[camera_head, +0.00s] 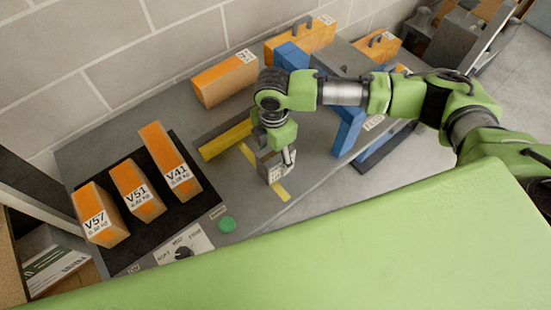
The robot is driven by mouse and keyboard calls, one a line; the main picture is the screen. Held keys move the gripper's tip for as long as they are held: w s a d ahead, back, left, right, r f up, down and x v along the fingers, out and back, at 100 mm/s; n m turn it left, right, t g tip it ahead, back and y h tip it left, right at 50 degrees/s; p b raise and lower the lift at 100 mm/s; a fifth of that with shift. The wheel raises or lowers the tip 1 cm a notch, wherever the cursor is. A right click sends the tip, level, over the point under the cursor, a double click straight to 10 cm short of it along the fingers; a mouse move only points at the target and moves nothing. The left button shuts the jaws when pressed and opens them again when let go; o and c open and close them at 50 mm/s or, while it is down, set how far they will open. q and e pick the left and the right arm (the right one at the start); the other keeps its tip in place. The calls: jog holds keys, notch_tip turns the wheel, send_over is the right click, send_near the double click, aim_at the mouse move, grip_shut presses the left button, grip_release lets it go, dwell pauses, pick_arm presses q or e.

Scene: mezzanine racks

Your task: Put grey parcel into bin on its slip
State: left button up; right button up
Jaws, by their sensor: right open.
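My right gripper (278,172) points down over the grey table by a yellow floor stripe, and it is open. A small grey shape shows at its fingers; I cannot tell whether it is part of the gripper or a grey parcel. No other grey parcel is clear to see. Three orange blocks with white labels stand on a black mat (188,212) at the left: V57 (93,199), V51 (133,183) and V41 (162,147). No slip can be told apart for sure. My left gripper is not in view.
A yellow bar (225,138) lies left of the right gripper. A blue frame (350,130) stands to its right. Orange boxes (225,80) (300,42) line the wall. A green button (227,224) and a dial panel (199,240) sit at the front edge.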

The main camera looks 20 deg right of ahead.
jog(key=f, duration=0.2)
jog(key=f+p, duration=0.1)
jog(key=f, duration=0.1)
jog(key=shift+d, duration=0.3)
jog(key=c, duration=1.4)
jog(key=shift+c, duration=0.7)
